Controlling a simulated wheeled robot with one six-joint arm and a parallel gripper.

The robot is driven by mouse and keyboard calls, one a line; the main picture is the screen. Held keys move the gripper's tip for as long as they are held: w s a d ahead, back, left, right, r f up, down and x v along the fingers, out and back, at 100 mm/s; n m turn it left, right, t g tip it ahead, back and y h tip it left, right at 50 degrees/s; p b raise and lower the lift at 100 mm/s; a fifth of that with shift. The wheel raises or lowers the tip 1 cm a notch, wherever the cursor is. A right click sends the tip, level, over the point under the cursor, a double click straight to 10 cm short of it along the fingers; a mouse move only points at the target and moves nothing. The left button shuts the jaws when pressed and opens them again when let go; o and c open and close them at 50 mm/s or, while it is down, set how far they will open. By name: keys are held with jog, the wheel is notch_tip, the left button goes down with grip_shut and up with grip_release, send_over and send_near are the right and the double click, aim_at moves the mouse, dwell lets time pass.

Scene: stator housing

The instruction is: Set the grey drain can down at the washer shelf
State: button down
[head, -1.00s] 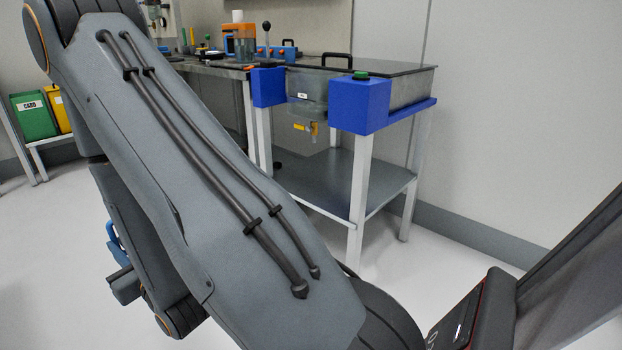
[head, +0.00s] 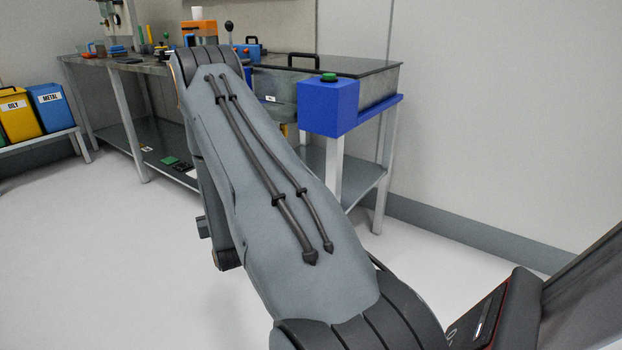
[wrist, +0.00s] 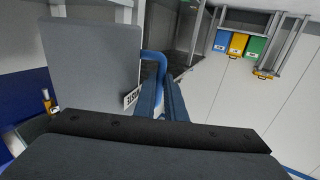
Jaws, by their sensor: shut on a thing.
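The grey drain can (wrist: 92,55) fills the upper left of the wrist view, close to the camera. It has a blue handle (wrist: 153,58) and a partly seen white label. My gripper (wrist: 160,86) is shut on the handle. The washer is a grey tank (head: 372,90) with a black lid and a blue corner block (head: 328,106). Its lower shelf (head: 364,182) shows to the right of my arm; its left part is hidden. A yellow valve part (wrist: 47,101) shows left of the can in the wrist view.
A long bench (head: 92,59) with tools and a lower shelf (head: 150,140) runs to the left of the washer. Yellow (head: 18,115) and blue (head: 50,106) bins stand at far left. A white leg (head: 333,168) stands at the washer's front corner. The floor in front is clear.

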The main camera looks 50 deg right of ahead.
jog(key=shift+m+g+h, duration=0.3)
jog(key=shift+m+h, duration=0.2)
jog(key=shift+h, duration=0.2)
jog(key=shift+w+d+f+b, duration=0.3)
jog(key=shift+d+f+b, duration=0.45)
jog(key=shift+d, duration=3.25)
jog(key=shift+w+d+f+b, duration=0.35)
jog(key=shift+d+f+b, duration=0.4)
jog(key=shift+d, duration=3.2)
jog(key=shift+w+d+f+b, duration=0.3)
jog(key=shift+d+f+b, duration=0.45)
jog(key=shift+d, duration=3.25)
jog(key=shift+f, duration=0.15)
jog(key=c, duration=1.8)
grip_release()
jog(key=p+v, duration=0.3)
jog(key=v, duration=0.9)
jog(key=shift+a, duration=0.1)
